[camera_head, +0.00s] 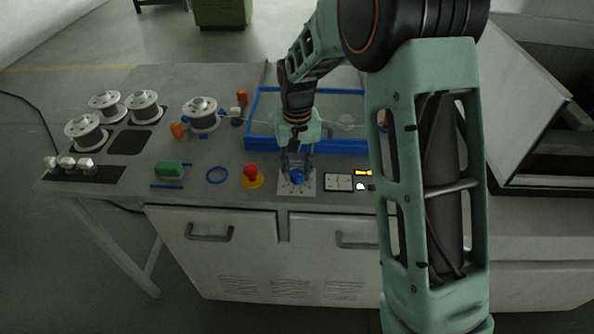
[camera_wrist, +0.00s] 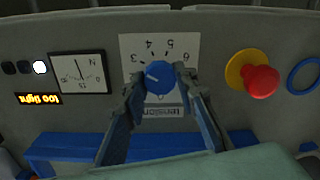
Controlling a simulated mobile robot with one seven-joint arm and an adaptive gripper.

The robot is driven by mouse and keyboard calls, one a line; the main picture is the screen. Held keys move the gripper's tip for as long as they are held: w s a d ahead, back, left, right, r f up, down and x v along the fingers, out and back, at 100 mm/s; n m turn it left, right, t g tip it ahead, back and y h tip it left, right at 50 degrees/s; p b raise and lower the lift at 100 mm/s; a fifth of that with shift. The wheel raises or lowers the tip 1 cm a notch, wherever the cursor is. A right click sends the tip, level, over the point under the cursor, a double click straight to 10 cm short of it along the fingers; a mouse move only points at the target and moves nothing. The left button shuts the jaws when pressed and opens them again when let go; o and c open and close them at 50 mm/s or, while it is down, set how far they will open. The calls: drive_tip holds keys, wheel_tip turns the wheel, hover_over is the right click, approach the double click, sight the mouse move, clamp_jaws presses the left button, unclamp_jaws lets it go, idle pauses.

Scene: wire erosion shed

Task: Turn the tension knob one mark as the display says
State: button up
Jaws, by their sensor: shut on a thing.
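The blue tension knob (camera_wrist: 160,80) stands on a white dial plate (camera_wrist: 131,45) with numerals; 3, 4, 5 and 6 show, upside down in the wrist view. The knob's white line points to the picture's left, near or below the 3; its exact mark is unclear. My gripper (camera_wrist: 161,74) is shut on the knob, one finger on each side. In the head view, my gripper (camera_head: 297,170) comes down over the knob (camera_head: 298,178). The small display (camera_wrist: 38,99) reads "too tight" in orange, upside down. The gauge (camera_wrist: 80,73) beside it has a needle and an N.
A red mushroom button (camera_head: 251,172) on a yellow base and a blue ring (camera_head: 217,175) lie left of the dial in the head view. A blue-rimmed tank (camera_head: 262,89) lies behind. Several wire spools (camera_head: 202,112) stand further left. A lit white lamp (camera_wrist: 40,67) shows near the display.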

sight(297, 173)
idle(0.4)
drive_tip(key=o, duration=1.2)
drive_tip(key=shift+c, duration=0.2)
wheel_tip(297, 173, up, 12)
